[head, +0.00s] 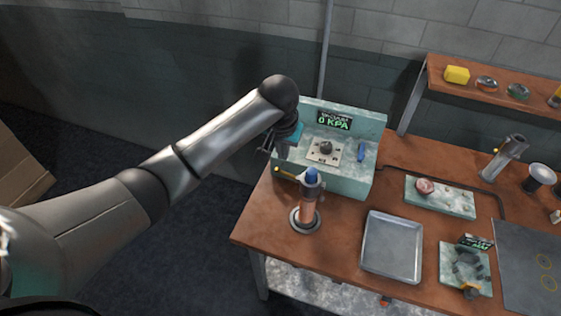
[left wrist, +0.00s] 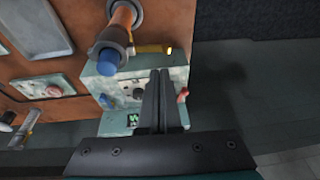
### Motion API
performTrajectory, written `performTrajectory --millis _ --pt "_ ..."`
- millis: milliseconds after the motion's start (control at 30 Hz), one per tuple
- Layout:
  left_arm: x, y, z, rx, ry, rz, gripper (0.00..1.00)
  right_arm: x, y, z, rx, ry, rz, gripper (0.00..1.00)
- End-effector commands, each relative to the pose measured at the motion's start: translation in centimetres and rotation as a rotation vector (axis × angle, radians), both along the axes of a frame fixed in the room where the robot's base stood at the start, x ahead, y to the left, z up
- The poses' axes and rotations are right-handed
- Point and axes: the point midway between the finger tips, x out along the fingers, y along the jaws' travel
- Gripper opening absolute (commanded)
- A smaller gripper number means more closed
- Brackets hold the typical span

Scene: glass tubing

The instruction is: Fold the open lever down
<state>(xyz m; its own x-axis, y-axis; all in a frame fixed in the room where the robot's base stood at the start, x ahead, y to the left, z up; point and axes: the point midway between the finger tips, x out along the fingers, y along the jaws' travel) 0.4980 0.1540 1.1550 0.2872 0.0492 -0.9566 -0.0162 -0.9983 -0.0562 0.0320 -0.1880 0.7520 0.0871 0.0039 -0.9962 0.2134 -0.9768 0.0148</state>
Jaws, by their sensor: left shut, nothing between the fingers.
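A pale green console (head: 343,183) with a display reading 0 KPA stands at the table's back left. Its blue lever (head: 361,152) is right of the central knob (head: 326,147); it also shows in the left wrist view (left wrist: 105,102). A red lever-like part (left wrist: 183,95) shows at the console's other side in the left wrist view; my gripper hides it in the head view. Which lever is open I cannot tell. My left gripper (head: 276,150) is shut and empty at the console's left side. Its fingers (left wrist: 157,75) point at the console, near the red part.
A blue-capped tube (head: 308,203) with a yellow-tipped side arm (head: 284,174) stands just in front of the console, close to my gripper. A metal tray (head: 392,246) and a plate with a reddish disc (head: 440,196) are to the right. Left of the table is open floor.

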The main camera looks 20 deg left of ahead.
Motion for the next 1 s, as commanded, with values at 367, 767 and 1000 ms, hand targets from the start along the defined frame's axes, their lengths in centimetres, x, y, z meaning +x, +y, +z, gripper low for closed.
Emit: performTrajectory --millis 367,767,1000 --pt "0.1 0.6 -4.2 0.001 0.001 -0.002 0.0 0.2 -0.1 0.5 0.0 -0.003 0.0 0.5" --pt "0.1 0.6 -4.4 -0.003 0.001 -0.001 0.0 0.3 -0.1 0.5 -0.001 -0.005 0.0 0.5" --pt "1.0 0.9 -4.7 -0.076 0.002 0.003 0.0 0.5 -0.1 -0.4 0.0 -0.007 0.0 0.5"
